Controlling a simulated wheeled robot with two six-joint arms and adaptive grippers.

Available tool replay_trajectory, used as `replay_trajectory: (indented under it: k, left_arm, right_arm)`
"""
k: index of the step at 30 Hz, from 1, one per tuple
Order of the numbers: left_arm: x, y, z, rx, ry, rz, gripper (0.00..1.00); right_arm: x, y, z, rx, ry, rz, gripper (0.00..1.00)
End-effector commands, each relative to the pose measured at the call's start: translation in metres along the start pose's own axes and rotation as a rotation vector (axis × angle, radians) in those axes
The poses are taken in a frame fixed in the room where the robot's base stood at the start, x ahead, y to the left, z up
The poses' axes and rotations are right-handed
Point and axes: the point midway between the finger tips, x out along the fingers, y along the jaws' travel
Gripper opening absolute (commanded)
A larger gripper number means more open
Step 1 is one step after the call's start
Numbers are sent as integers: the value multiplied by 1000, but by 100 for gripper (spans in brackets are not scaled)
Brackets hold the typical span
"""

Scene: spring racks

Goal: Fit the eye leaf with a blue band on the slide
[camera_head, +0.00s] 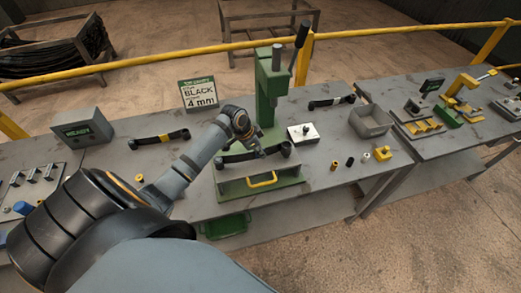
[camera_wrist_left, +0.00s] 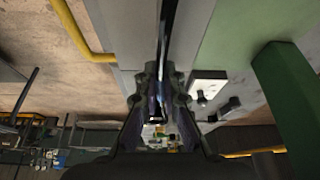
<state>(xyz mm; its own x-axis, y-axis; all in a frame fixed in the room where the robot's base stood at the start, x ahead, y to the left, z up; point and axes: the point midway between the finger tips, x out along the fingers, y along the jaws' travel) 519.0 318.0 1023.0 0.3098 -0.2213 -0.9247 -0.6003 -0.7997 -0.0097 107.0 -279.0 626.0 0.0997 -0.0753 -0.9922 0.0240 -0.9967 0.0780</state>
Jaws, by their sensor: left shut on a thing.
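A dark eye leaf (camera_head: 238,158) with an eye at each end is in my left gripper (camera_head: 260,150), over the green slide (camera_head: 228,186) with the yellow handle. In the left wrist view the leaf (camera_wrist_left: 165,45) is edge-on between the fingers of my left gripper (camera_wrist_left: 158,105), which are shut on it. Its band is hidden by the gripper, so I cannot tell its colour. I cannot tell whether the leaf touches the slide. My right gripper is not in view.
A green press (camera_head: 270,88) stands behind the slide. Two other leaves, one with an orange band (camera_head: 160,138) and one with a yellow band (camera_head: 331,102), lie on the bench. A white block (camera_head: 303,133), several small bushings (camera_head: 350,161) and a grey bin (camera_head: 371,120) are right.

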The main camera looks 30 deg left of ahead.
Motion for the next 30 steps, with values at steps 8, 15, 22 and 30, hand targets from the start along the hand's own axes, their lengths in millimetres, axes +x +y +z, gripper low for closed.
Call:
replay_trajectory:
  k: [8,15,22,30]
  left_arm:
    - [5,0,1,1,4,-2,0]
    - [9,0,2,1,5,-2,0]
    - [9,0,2,2,5,-2,0]
    - [9,0,3,1,3,-1,33]
  right_arm:
    - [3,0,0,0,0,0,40]
    - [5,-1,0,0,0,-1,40]
    - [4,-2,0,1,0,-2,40]
    - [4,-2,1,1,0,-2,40]
